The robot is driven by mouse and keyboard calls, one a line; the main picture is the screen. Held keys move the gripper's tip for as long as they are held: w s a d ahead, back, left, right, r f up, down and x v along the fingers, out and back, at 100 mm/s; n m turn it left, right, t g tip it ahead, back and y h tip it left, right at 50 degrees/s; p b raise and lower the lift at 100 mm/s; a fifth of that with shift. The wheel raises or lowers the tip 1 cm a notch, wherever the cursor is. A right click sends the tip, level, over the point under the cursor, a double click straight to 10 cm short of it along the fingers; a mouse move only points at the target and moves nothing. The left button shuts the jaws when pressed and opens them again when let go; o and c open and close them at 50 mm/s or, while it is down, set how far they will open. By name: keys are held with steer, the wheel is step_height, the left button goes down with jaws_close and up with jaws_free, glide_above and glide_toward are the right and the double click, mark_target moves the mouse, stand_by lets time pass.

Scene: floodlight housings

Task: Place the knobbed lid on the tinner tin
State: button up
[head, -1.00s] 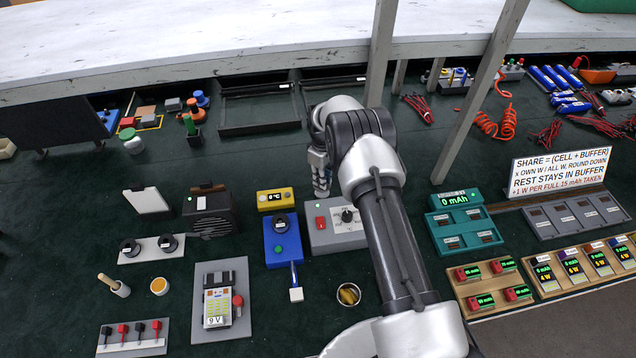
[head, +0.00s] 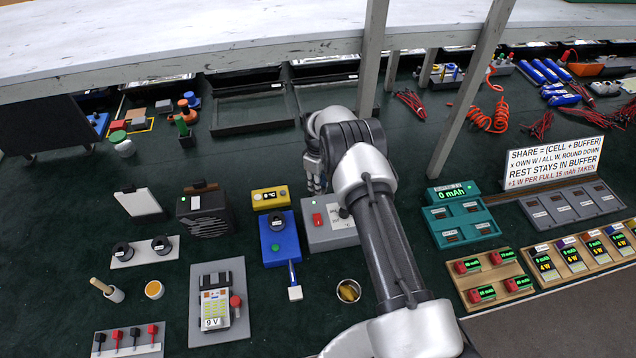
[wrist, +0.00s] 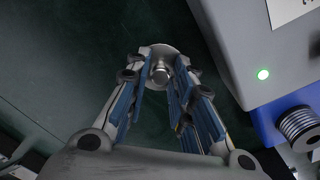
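In the wrist view the metal knobbed lid (wrist: 160,51), a small disc with a round knob, shows at the tips of my gripper (wrist: 159,73). The blue-padded fingers close in on both sides of the knob and look shut on it. In the head view my gripper (head: 316,175) points down beside the grey station, partly behind my arm; the lid cannot be made out there. A small round tin with orange contents (head: 154,289) stands open at the lower left. Another open round tin with yellowish contents (head: 348,291) stands nearer my arm. I cannot tell which is the tinner tin.
The grey station (head: 322,236) and a blue device (head: 279,240) stand close to my gripper. A yellow meter (head: 270,198) is to its left. A teal charger (head: 461,218) is right of my arm. A slanted post (head: 470,95) rises behind. Green mat between the two tins is partly clear.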

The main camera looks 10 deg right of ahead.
steer(key=shift+o, duration=1.1)
steer(key=shift+r, duration=0.15)
steer(key=shift+r+p, duration=0.35)
step_height(320, 180, up, 11)
steer(key=p, duration=0.2)
steer(key=shift+r, duration=0.2)
